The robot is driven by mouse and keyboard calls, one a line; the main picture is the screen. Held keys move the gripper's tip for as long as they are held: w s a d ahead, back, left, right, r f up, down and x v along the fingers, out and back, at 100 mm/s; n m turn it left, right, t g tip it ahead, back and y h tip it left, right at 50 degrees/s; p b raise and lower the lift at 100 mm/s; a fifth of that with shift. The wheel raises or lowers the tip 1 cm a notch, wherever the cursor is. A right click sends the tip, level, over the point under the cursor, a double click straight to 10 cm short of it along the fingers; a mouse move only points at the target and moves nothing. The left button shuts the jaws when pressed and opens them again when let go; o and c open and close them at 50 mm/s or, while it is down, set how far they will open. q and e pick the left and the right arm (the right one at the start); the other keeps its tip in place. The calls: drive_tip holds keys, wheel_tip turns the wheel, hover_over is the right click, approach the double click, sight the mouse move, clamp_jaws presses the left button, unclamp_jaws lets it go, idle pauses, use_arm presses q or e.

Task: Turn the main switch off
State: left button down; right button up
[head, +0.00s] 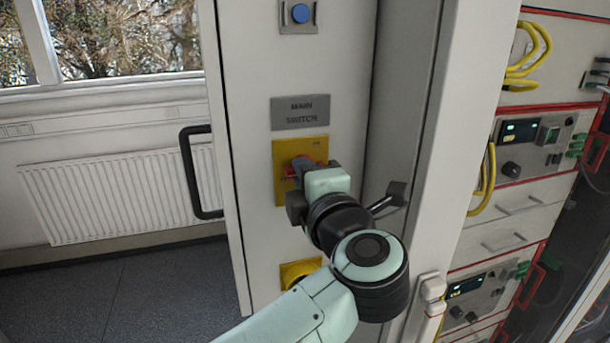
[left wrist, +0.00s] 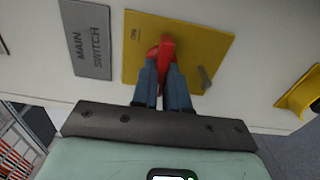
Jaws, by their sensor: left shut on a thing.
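The main switch has a red handle (head: 289,173) on a yellow plate (head: 316,147), under a grey MAIN SWITCH label (head: 300,112) on the pale cabinet front. My left gripper (head: 301,164) is at the plate, with its fingers on the red handle. In the left wrist view the blue-grey fingers (left wrist: 165,82) are closed around the red handle (left wrist: 167,50), which lies roughly across the yellow plate (left wrist: 212,43). A small ON mark shows near one plate edge, and a grey mark (left wrist: 205,77) lies beside the handle. The gripper hides part of the handle. My right gripper is not in view.
A blue button (head: 300,13) is above the label. Another yellow plate (head: 290,273) is below, partly hidden by my arm. A black door handle (head: 192,172) sticks out at left. Racked instruments (head: 535,140) with yellow cables are at right.

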use_arm(q)
drive_tip(key=c, duration=1.1)
unclamp_jaws()
drive_tip(key=shift+c, duration=0.2)
drive_tip(key=b+v, duration=0.2)
drive_tip(key=v, duration=1.1)
drive_tip(key=shift+s, duration=0.25)
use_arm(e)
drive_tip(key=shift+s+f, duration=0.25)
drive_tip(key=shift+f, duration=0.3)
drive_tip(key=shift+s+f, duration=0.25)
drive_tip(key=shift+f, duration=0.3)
use_arm(q)
drive_tip(key=shift+d, duration=0.1)
